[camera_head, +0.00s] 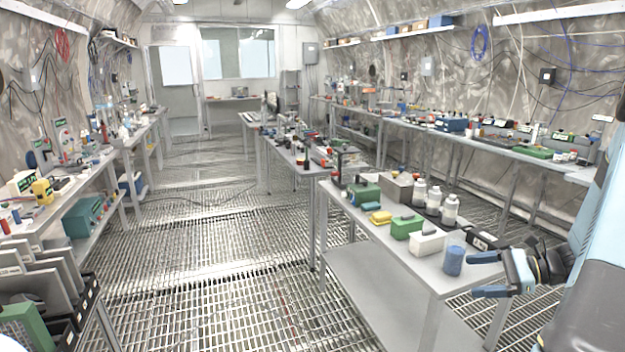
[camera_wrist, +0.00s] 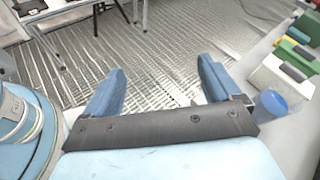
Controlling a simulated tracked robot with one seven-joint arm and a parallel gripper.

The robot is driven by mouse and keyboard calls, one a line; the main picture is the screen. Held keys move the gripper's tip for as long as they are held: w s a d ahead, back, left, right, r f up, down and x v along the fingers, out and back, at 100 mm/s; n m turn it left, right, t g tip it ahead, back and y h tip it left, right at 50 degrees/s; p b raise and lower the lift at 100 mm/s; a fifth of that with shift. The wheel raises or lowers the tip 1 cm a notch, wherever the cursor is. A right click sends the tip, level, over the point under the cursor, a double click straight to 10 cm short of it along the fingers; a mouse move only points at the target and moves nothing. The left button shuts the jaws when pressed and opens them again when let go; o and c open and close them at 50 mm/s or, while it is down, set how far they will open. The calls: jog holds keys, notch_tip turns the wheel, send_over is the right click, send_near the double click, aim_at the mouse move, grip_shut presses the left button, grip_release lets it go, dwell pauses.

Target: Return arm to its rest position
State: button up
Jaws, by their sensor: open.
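My gripper (camera_head: 487,274) is at the right in the head view, by the near end of the middle table (camera_head: 400,262). It is open and nothing shows between its fingers. In the wrist view its two blue fingers (camera_wrist: 160,90) are spread apart over the floor grating. A blue cylinder (camera_head: 453,260) stands upright on the table's near end, just left of the fingers in the head view. In the wrist view the blue cylinder (camera_wrist: 270,104) is right of the right finger; whether they touch is not clear.
On the middle table are a white box (camera_head: 427,243), a green box (camera_head: 407,228), a yellow item (camera_head: 380,217) and several white bottles (camera_head: 434,200). A cluttered bench (camera_head: 545,150) runs along the right wall, another (camera_head: 70,190) along the left.

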jog(key=s+a+r+n+g+h, duration=0.5)
jog(key=s+a+r+n+h, duration=0.15)
jog(key=a+r+n, duration=0.55)
jog(key=s+a+r+n+t+h, duration=0.5)
jog(key=s+r, duration=0.4)
jog(key=s, duration=0.2)
jog(key=shift+a+n+h, duration=0.3)
jog(key=shift+n+h, duration=0.45)
jog(key=shift+n, duration=0.15)
